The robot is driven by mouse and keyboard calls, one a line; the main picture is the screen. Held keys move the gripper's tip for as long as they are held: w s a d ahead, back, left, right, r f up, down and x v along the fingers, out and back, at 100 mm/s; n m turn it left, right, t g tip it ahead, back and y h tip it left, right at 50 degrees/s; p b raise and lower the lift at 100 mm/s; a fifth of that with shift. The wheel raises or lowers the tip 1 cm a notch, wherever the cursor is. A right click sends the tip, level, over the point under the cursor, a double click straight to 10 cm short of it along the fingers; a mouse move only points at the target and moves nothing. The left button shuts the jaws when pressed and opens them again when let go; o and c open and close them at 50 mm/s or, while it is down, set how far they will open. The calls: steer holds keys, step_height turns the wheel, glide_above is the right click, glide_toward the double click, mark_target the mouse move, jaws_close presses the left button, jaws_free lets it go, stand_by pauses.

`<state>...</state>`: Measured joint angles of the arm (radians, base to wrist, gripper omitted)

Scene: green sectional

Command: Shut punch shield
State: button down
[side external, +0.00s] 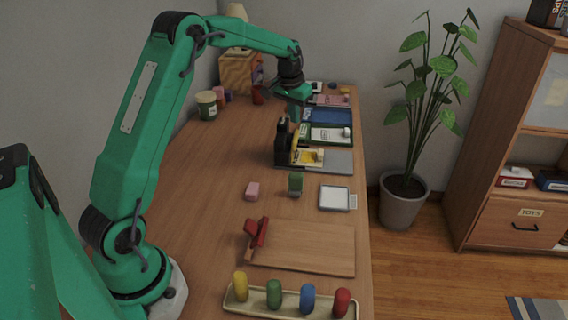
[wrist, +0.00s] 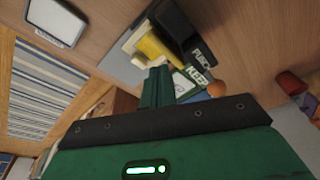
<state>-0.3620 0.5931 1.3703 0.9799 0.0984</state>
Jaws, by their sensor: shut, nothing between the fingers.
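The black punch (side external: 283,145) stands on the far half of the desk, and its label "PUNCH" shows in the wrist view (wrist: 183,30). A yellow part (side external: 295,143), which looks like the shield, stands raised at the punch's right side. It shows as a yellow block in the wrist view (wrist: 152,46). My gripper (side external: 293,116) is shut and empty, pointing down just above the punch and the yellow part. Its green fingertips (wrist: 159,68) lie close beside the yellow part in the wrist view; I cannot tell whether they touch.
A green "KEEP" tray (side external: 345,141) and a blue tray (side external: 328,115) lie behind.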

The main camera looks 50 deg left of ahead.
steer(key=shift+r, duration=1.55)
steer(key=s+d+r+m+t, duration=0.1)
steer(key=s+d+r+t, duration=0.1)
steer(key=s+d+r, duration=1)
steer(key=s+d+f, duration=0.2)
steer(key=s, duration=0.4)
steer(key=s+d+f+m+t, duration=0.1)
steer(key=s+d, duration=0.2)
steer(key=s, duration=0.4)
steer(key=s+d+f+m, duration=0.1)
steer(key=s+d+f, duration=0.1)
steer(key=s, duration=0.4)
steer(key=shift+s+d+f+t+h, duration=0.3)
steer(key=shift+s+d+f+h, duration=0.1)
steer(key=shift+d, duration=0.35)
